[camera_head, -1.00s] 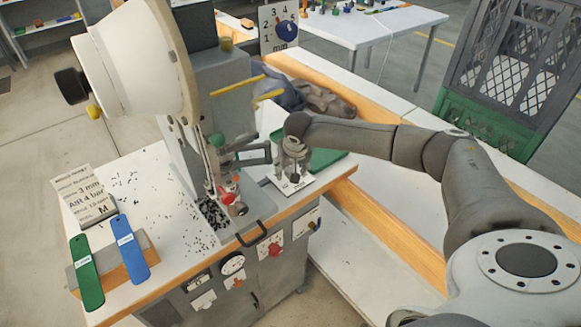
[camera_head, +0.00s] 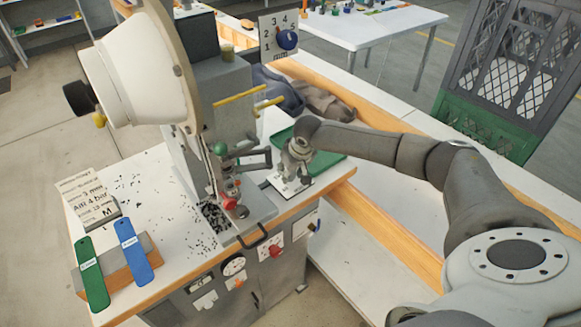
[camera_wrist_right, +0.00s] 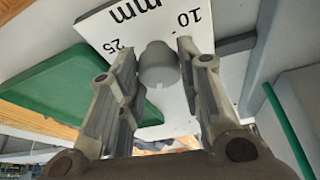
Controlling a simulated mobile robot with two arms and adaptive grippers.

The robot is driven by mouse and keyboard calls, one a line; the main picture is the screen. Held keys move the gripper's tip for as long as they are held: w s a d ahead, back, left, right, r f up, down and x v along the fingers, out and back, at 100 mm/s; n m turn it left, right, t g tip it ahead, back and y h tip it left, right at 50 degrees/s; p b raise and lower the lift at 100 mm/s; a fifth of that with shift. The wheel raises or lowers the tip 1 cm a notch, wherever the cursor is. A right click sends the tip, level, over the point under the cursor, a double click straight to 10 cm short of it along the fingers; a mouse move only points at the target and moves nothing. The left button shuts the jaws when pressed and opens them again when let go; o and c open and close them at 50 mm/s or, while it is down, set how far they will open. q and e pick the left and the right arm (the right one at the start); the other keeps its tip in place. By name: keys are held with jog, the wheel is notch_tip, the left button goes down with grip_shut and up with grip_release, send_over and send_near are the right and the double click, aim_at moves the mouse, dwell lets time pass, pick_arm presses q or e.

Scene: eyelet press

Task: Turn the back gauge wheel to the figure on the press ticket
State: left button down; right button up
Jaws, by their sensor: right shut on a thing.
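A white scale plate (camera_wrist_right: 110,22) marked "mm", 10 and 25 fills the top of the right wrist view. A grey wheel knob (camera_wrist_right: 158,70) stands on it, between the jaws of my right gripper (camera_wrist_right: 157,85), which is shut on it. In the head view the gripper (camera_head: 296,168) is over the plate (camera_head: 283,186), beside the press, and hides the wheel and most figures. My left gripper is out of view.
The eyelet press (camera_head: 205,110) stands left of my right gripper. A green tray (camera_head: 322,163) lies beside the plate. A 1-to-5 mm dial with a blue knob (camera_head: 287,38) is at the back. Green (camera_head: 92,275) and blue (camera_head: 134,252) tags lie front left.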

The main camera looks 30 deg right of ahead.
jog(key=n+y, duration=0.1)
jog(key=n, duration=0.1)
jog(key=shift+n+p, duration=0.35)
jog(key=shift+n, duration=0.05)
jog(key=n+y, duration=0.1)
jog(key=n, duration=0.1)
jog(key=shift+d+f+n+b, duration=0.1)
jog(key=shift+n+b, duration=0.2)
jog(key=n+y+b, duration=0.1)
jog(key=n, duration=0.1)
jog(key=n+g+b, duration=0.1)
jog(key=n+b, duration=0.1)
jog(key=n, duration=0.1)
jog(key=shift+w+y, duration=0.1)
jog(key=shift+y, duration=0.3)
jog(key=shift+d+n+g+y+b, duration=0.1)
jog(key=shift+n+g+y+b, duration=0.3)
jog(key=shift+n+b, duration=0.6)
jog(key=shift+n, duration=0.3)
jog(key=o, duration=1)
